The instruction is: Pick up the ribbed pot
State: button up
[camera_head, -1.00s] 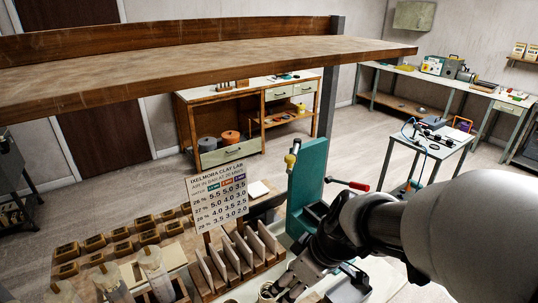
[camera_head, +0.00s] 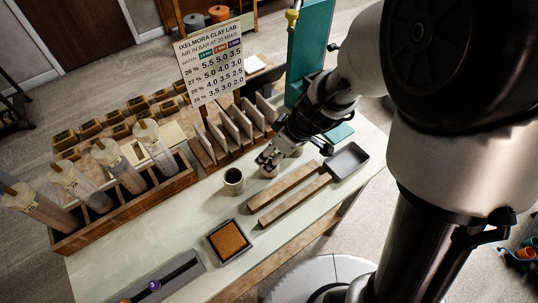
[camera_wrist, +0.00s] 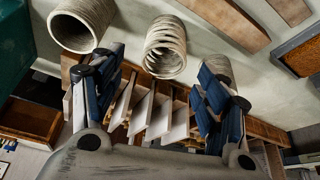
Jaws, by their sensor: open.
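The ribbed pot (camera_wrist: 165,47) is pale clay with stacked horizontal ridges. In the wrist view it shows between and just beyond the two fingers of my gripper (camera_wrist: 163,68). The fingers are spread apart, and I cannot tell whether either touches the pot. In the head view my gripper (camera_head: 267,158) is low over the bench, and the ribbed pot (camera_head: 269,172) is mostly hidden beneath it. A smoother pale pot (camera_wrist: 82,25) is to the left in the wrist view. Another small pot (camera_wrist: 217,66) is partly behind the right finger; it shows as a cup (camera_head: 233,181) in the head view.
A wooden rack of upright slabs (camera_head: 215,148) stands behind the gripper. Wooden bars (camera_head: 285,190), a grey scoop-like tray (camera_head: 347,160) and a sponge tray (camera_head: 229,242) lie nearby. Tall tubes stand in a wooden rack (camera_head: 128,205) at left. A chart (camera_head: 212,62) stands behind.

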aim_at(269, 159)
jog(key=x, duration=0.1)
jog(key=b+x, duration=0.1)
jog(key=x, duration=0.2)
jog(key=shift+s, duration=0.3)
jog(key=shift+w+a+f+b, duration=0.2)
jog(key=shift+a+f+b, duration=0.05)
jog(key=shift+f+b, duration=0.25)
jog(key=shift+c, duration=0.3)
jog(key=c, duration=1.1)
